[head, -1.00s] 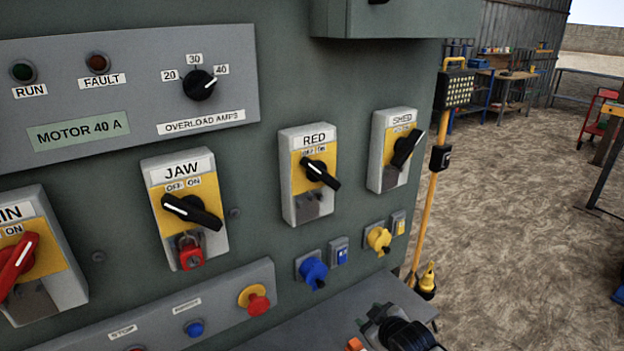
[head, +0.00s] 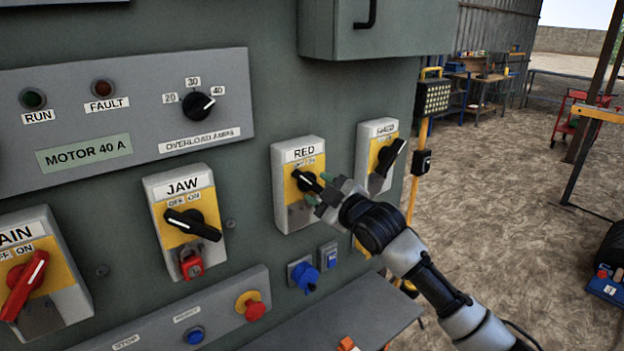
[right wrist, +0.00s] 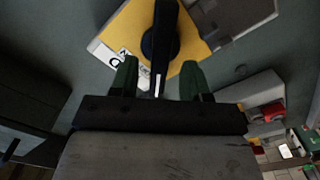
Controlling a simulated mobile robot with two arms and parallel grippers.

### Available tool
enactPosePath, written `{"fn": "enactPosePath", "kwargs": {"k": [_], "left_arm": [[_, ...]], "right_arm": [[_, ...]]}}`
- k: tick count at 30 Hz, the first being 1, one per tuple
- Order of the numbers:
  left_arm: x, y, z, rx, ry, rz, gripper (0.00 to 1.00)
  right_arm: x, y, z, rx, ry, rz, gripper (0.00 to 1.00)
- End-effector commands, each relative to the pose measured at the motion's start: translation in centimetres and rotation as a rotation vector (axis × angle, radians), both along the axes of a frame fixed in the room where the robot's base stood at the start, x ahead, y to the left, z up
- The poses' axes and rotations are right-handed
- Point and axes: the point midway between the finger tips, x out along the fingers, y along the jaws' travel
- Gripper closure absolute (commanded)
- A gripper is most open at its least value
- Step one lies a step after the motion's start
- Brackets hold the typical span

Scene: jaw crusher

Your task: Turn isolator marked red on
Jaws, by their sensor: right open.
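The isolator marked RED (head: 285,218) is a grey box with a yellow plate on the green panel. Its black rotary handle (head: 303,180) slants from upper left to lower right. My right gripper (head: 325,191) is in front of it, with its fingertips at the handle's lower right. In the right wrist view the open green-tipped fingers (right wrist: 158,78) stand on either side of the black handle (right wrist: 160,40), with gaps visible. The gripper and arm hide part of the isolator's lower right. My left gripper is not in view.
The JAW isolator (head: 160,215) with a red padlock (head: 190,264) is to the left. The SHED isolator (head: 368,170) is close on the right, behind my arm. Blue socket (head: 303,275) and grey ledge (head: 340,322) lie below. A box (head: 385,30) juts out above.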

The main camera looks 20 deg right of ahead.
Motion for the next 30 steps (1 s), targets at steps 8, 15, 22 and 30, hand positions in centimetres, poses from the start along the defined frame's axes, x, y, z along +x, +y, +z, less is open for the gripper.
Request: {"fn": "enactPosePath", "kwargs": {"k": [8, 15, 22, 30], "left_arm": [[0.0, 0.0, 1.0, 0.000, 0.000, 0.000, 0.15], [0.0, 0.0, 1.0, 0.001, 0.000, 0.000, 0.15], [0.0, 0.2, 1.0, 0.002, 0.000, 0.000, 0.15], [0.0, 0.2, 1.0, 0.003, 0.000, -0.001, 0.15]], "right_arm": [[2.7, 1.0, 0.0, 0.001, 0.002, 0.000, 0.53], [3.0, 1.1, -0.1, 0.000, 0.001, 0.001, 0.53], [3.0, 1.1, -0.1, 0.000, 0.001, 0.000, 0.72], [3.0, 1.1, -0.1, 0.000, 0.002, 0.000, 1.00]]}}
